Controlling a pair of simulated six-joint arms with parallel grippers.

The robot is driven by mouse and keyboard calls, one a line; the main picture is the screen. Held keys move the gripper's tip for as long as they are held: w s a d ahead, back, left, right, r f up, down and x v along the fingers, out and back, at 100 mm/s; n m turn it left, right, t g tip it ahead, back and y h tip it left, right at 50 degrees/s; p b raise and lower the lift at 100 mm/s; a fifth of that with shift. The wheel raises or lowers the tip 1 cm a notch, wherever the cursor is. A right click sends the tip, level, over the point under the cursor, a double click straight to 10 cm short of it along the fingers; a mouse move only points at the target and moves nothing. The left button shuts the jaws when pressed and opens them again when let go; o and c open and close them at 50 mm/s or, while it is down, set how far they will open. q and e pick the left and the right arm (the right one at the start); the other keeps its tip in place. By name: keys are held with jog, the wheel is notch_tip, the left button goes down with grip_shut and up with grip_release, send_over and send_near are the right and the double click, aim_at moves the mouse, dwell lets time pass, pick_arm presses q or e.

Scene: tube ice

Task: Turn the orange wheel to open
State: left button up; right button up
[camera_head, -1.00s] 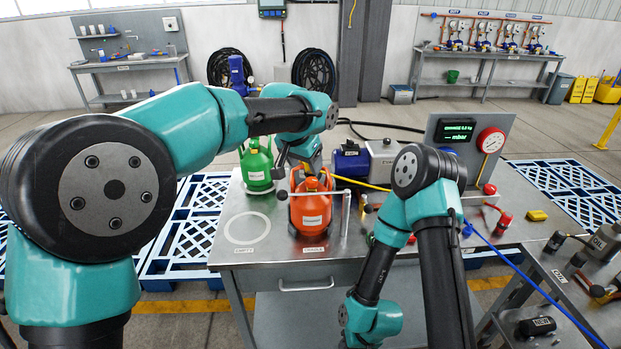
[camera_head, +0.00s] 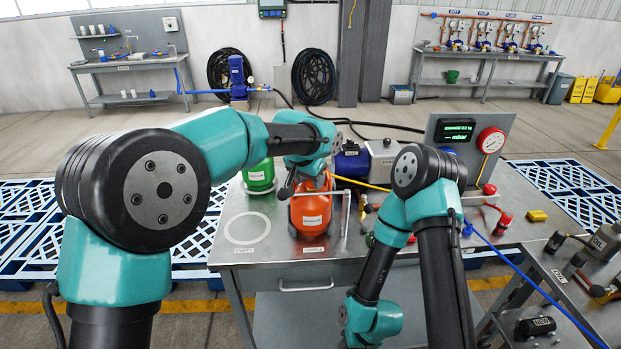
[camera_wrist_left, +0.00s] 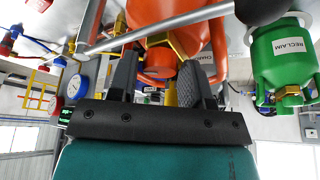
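The orange cylinder (camera_head: 310,212) stands upright on the metal bench, with a label on its front. In the head view my left gripper (camera_head: 305,183) is over its top and hides most of it there. In the left wrist view, which looks upside down, the two dark fingers (camera_wrist_left: 157,85) stand apart. The round orange wheel (camera_wrist_left: 158,62) shows between or just beyond them, with the orange cylinder body (camera_wrist_left: 170,15) behind. Gaps show on both sides of the wheel; I cannot tell whether a finger touches it. My right arm hangs at the lower right, its gripper out of sight.
A green cylinder (camera_head: 258,178) labelled RECLAIM in the wrist view stands close on the left. A metal bar (camera_head: 346,215) stands right of the orange cylinder. A pump (camera_head: 381,157) and a red gauge (camera_head: 490,140) are behind right. The white-ringed spot (camera_head: 247,228) is bare.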

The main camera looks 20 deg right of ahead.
pick_arm(q)
jog(key=c, duration=0.6)
jog(key=shift+n, duration=0.5)
jog(key=n+t+y, duration=0.1)
jog(key=n, duration=0.2)
jog(key=shift+d, duration=0.15)
jog(key=n+y, duration=0.1)
jog(key=n, duration=0.1)
jog(key=n+y, duration=0.1)
jog(key=n, duration=0.2)
jog(key=shift+t, duration=0.3)
jog(key=o, duration=0.9)
jog(key=shift+o, duration=0.2)
jog(key=shift+s, duration=0.1)
